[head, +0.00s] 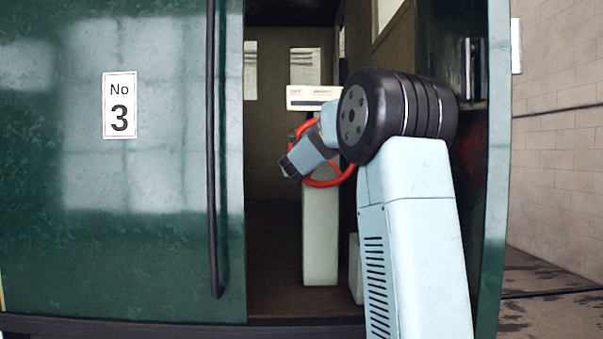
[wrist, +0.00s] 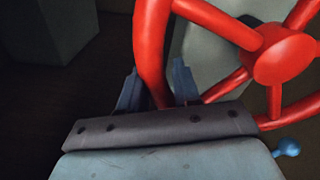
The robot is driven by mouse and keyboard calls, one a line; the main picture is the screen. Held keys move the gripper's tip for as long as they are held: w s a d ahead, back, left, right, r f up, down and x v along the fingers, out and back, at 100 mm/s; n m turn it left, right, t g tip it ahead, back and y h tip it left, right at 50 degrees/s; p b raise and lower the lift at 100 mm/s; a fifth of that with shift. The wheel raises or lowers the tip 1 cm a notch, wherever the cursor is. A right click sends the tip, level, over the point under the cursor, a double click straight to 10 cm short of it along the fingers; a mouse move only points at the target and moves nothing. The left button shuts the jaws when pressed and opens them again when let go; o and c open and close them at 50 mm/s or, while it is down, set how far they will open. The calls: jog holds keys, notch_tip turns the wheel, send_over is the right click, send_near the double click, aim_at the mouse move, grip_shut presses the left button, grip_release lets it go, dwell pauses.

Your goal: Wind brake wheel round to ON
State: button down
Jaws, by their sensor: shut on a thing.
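The red brake wheel (head: 331,182) stands inside the tram doorway, in front of a pale pedestal (head: 320,235), and my arm hides much of it in the head view. In the wrist view its red hub (wrist: 284,58), spokes and rim (wrist: 150,50) fill the upper right. My gripper (wrist: 158,90) has one finger on each side of the rim and is shut on it. A small blue knob (wrist: 287,147) shows at the lower right of the wrist view. A white plate (head: 312,97) sits above the wheel; its lettering is too small to read.
The green tram side (head: 150,240) with a "No 3" sign (head: 120,105) is left of the doorway. A dark vertical handrail (head: 212,160) runs beside the opening. Dark floor lies around the pedestal.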

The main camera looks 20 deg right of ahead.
jog(key=shift+a+r+m, duration=0.3)
jog(key=shift+a+m, duration=0.05)
jog(key=shift+m, duration=0.05)
jog(key=shift+r, duration=0.1)
jog(key=c, duration=1.1)
grip_release()
jog(key=shift+o, duration=0.7)
jog(key=shift+d, duration=0.1)
jog(key=f+v, duration=0.1)
jog(key=v, duration=1.2)
jog(key=shift+s+r, duration=0.4)
jog(key=shift+r, duration=0.05)
